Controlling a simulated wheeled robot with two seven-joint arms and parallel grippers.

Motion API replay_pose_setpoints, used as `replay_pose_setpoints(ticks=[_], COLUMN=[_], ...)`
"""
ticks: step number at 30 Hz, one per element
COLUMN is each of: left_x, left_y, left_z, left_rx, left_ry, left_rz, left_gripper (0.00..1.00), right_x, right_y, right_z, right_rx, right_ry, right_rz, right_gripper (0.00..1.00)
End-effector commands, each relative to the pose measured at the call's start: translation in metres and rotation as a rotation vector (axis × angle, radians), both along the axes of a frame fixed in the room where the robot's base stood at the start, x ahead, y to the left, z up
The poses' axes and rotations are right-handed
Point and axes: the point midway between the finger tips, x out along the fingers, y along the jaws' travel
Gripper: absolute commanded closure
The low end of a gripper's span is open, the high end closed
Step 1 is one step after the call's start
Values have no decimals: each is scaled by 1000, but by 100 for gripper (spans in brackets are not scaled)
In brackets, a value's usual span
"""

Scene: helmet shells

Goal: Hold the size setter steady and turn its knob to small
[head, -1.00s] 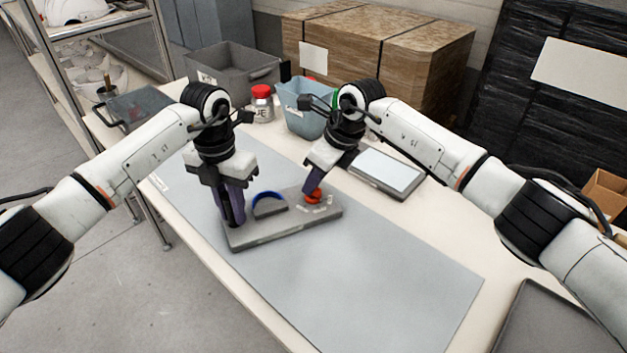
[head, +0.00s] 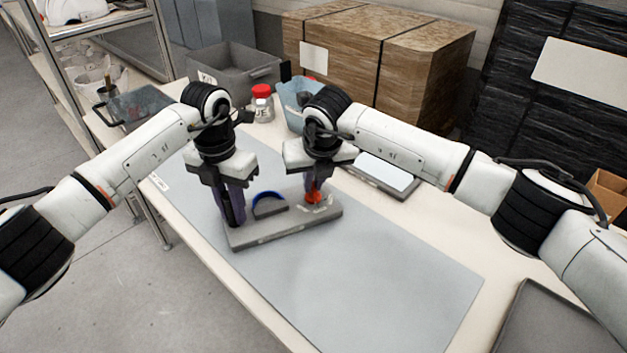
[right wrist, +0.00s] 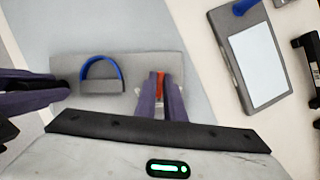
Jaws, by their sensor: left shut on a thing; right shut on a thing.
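The size setter is a flat grey block (head: 270,232) on the grey mat, with a blue arc (head: 268,196) on a small stand at its middle. It also shows in the right wrist view (right wrist: 120,62). Its red knob (head: 314,195) is near the right end, partly hidden by my fingers. My left gripper (head: 234,218) is shut on the block's left end. My right gripper (head: 313,190) points down and is shut on the red knob; the knob shows between its purple fingers in the right wrist view (right wrist: 160,88). Which size the knob points to cannot be read.
A tablet-like panel (head: 384,172) lies behind the right gripper. A blue bin (head: 292,96), a red-capped jar (head: 262,104) and a grey crate (head: 232,72) stand at the back. The mat's front right part (head: 390,285) is clear. A dark tray (head: 550,325) lies at the lower right.

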Motion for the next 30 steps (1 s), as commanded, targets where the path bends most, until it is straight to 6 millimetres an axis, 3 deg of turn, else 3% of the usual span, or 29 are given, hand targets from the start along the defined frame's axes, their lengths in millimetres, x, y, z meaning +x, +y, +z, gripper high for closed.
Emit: replay_pose_setpoints(ticks=[18,30], left_x=[0,0], left_y=[0,0], left_z=[1,1], left_rx=[-1,-2], left_ry=[-2,-1], left_rz=[1,0], left_gripper=[100,100], right_x=[0,0], right_y=[2,3], right_z=[1,0], right_rx=[-1,1], right_ry=[-1,1], right_rz=[-574,-814], right_gripper=[100,100])
